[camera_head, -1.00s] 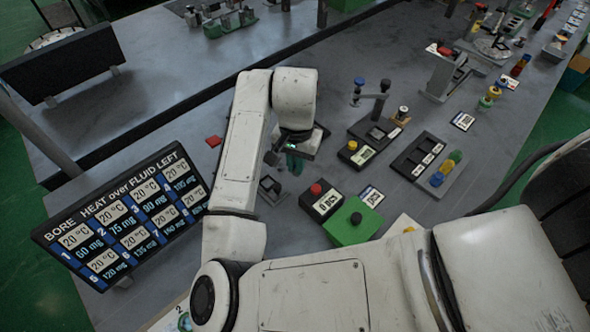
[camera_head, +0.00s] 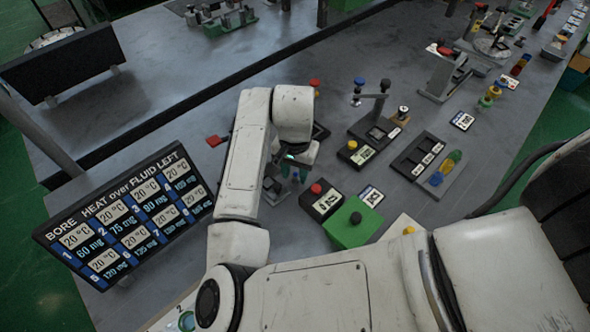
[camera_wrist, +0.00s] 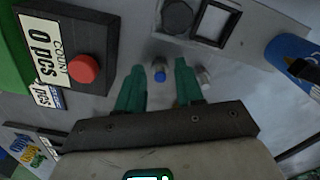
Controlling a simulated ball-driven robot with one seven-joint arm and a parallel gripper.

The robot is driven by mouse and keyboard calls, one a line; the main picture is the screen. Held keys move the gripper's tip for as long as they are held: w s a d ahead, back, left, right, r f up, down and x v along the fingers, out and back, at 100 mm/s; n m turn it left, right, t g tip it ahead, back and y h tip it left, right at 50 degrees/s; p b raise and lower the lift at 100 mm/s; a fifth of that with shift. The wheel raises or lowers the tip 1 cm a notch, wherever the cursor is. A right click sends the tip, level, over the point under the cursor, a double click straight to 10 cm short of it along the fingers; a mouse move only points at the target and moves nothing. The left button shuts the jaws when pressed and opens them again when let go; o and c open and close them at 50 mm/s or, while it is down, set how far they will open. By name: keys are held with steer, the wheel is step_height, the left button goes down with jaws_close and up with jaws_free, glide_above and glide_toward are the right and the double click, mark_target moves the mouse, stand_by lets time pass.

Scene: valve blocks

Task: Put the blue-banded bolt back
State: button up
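In the wrist view a small bolt with a blue band (camera_wrist: 159,72) shows between the two green fingers of my gripper (camera_wrist: 159,68). Grey gaps show on both sides of it, so the fingers stand apart and do not touch it. I cannot tell how far below the fingertips it is. A silvery piece (camera_wrist: 204,78) is partly hidden just right of the right finger. In the head view my gripper (camera_head: 297,170) is low over the bench beside a small dark fixture (camera_head: 273,186); the bolt cannot be made out there.
A dark square frame (camera_wrist: 215,22) and a blue cylinder (camera_wrist: 292,52) are near in the wrist view. A display board (camera_head: 125,215) stands left.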

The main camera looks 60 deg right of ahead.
mark_target(295, 175)
step_height(295, 175, up, 12)
steer(key=shift+r, duration=0.15)
stand_by(0.6)
